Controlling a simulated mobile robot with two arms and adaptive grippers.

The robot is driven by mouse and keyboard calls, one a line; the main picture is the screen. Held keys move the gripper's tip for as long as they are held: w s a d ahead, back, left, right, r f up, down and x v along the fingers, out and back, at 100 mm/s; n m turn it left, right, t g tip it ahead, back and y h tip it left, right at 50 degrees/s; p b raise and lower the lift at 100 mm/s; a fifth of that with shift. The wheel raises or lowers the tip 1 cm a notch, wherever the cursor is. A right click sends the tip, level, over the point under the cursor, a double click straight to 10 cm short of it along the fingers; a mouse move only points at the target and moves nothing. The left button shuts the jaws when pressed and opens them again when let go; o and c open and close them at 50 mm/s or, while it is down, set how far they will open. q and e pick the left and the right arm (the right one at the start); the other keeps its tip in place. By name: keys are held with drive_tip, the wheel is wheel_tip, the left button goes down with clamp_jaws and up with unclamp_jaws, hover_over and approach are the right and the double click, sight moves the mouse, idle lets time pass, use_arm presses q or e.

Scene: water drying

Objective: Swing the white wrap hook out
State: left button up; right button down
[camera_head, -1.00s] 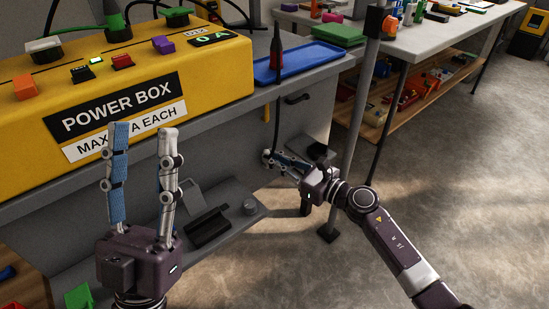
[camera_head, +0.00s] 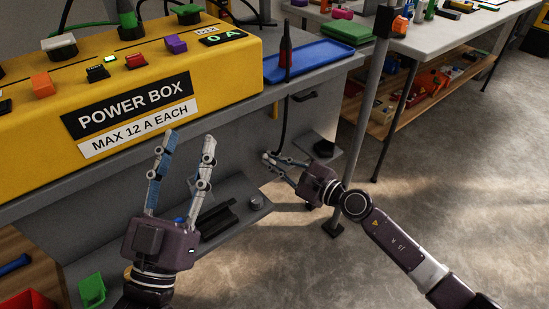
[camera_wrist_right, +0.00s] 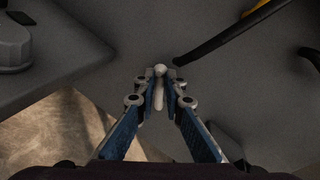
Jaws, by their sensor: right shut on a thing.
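The white wrap hook (camera_wrist_right: 159,98) shows in the right wrist view as a short white peg with a rounded end, between the fingertips. My right gripper (camera_wrist_right: 160,82) is shut on it, close to the grey bench side. In the head view my right gripper (camera_head: 269,160) is at the bench front, below the blue tray, and its fingers mostly hide the hook. My left gripper (camera_head: 188,136) is open and empty, fingers pointing up, in front of the power box.
A yellow power box (camera_head: 225,75) and a blue tray (camera_head: 315,62) stand on the grey bench. A black cable (camera_head: 283,125) hangs near my right gripper. A low grey shelf (camera_head: 240,197) lies under the bench. A grey post (camera_head: 366,110) stands behind my right arm.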

idle(0.4)
drive_tip(key=c, duration=2)
unclamp_jaws()
drive_tip(key=shift+s+d, duration=0.1)
drive_tip(key=v, duration=1.1)
drive_tip(key=shift+s+d, duration=0.3)
